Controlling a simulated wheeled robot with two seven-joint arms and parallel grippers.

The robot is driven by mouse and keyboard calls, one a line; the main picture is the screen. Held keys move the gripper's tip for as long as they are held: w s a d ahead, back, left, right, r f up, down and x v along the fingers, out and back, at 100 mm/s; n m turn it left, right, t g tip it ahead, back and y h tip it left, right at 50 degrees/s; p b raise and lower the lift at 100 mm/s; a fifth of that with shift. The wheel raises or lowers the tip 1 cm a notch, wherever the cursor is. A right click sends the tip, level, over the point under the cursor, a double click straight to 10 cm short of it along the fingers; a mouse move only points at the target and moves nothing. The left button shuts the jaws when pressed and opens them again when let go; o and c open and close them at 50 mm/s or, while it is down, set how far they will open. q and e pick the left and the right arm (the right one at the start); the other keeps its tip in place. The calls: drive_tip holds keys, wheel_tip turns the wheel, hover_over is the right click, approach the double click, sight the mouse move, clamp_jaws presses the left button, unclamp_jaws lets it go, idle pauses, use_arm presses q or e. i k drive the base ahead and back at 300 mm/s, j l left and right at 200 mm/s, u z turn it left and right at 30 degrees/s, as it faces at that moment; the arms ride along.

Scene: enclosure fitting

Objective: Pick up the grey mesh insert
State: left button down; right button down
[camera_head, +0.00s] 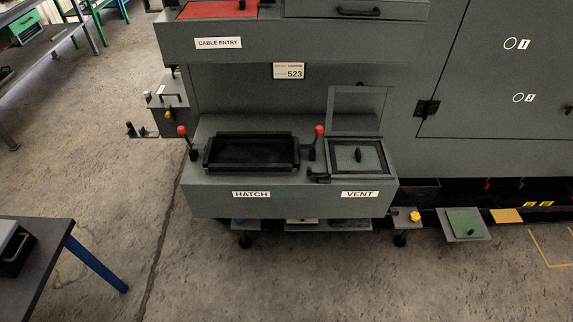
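A grey speckled square panel (370,158) with a dark upright knob lies in the frame of the VENT opening (328,163). It looks like the grey mesh insert, but the mesh itself is too small to make out. An open rectangular frame (357,88) stands upright behind the opening. A small dark latch sits at the opening's left edge. Neither of my grippers shows in the head view.
The black HATCH recess (250,153) lies left of the vent, between two red-knobbed levers (183,131) (319,130). A green plate (464,223) sits low at right. A dark table (48,262) holding a black box (14,255) stands at lower left. The floor between is clear.

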sight(346, 158)
drive_tip(key=i+l, duration=0.15)
drive_tip(key=l, duration=0.25)
drive_tip(key=i+l, duration=0.15)
drive_tip(key=l, duration=0.2)
drive_tip(key=i+l, duration=0.15)
drive_tip(key=l, duration=0.25)
drive_tip(key=i+l, duration=0.15)
drive_tip(key=l, duration=0.2)
drive_tip(key=i+l+u, duration=0.1)
drive_tip(key=l, duration=0.3)
